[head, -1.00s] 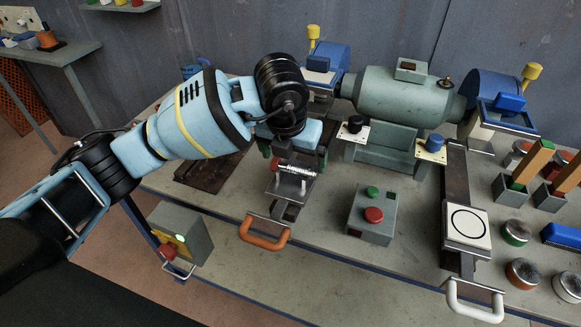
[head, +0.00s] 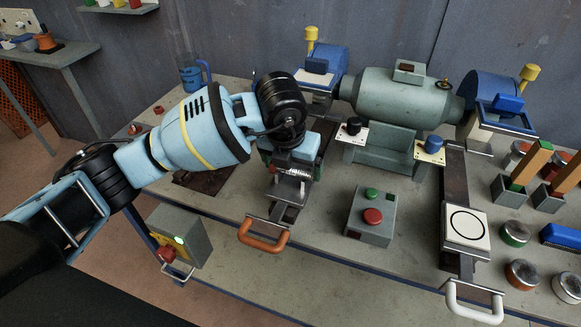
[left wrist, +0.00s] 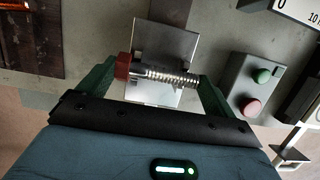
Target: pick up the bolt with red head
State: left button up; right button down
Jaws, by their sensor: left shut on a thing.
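The bolt with the red head shows in the left wrist view (left wrist: 158,77), its red head at the left and its threaded silver shank pointing right. It lies across a small metal plate holder (left wrist: 160,48). In the head view the bolt (head: 291,172) is partly hidden by my gripper. My left gripper (head: 288,168) is down over the holder. Its green fingers stand at the two ends of the bolt and are shut on it lengthwise. I cannot tell whether the bolt is clear of the holder. My right gripper is not in view.
The holder's slide has an orange handle (head: 263,235). A grey box with green and red buttons (head: 370,215) stands right of it. A green motor-like machine (head: 403,97) is behind. A blue mug (head: 192,73) stands at the back left. Several tins and blocks crowd the right.

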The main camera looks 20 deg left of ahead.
aim_at(293, 169)
pick_arm(q)
jog(key=shift+r, duration=0.1)
jog(key=shift+r, duration=0.55)
notch_tip(293, 169, up, 2)
jog(key=shift+r, duration=0.1)
jog(key=s+a+r, duration=0.1)
jog(key=s, duration=1.5)
jog(key=shift+r, duration=0.25)
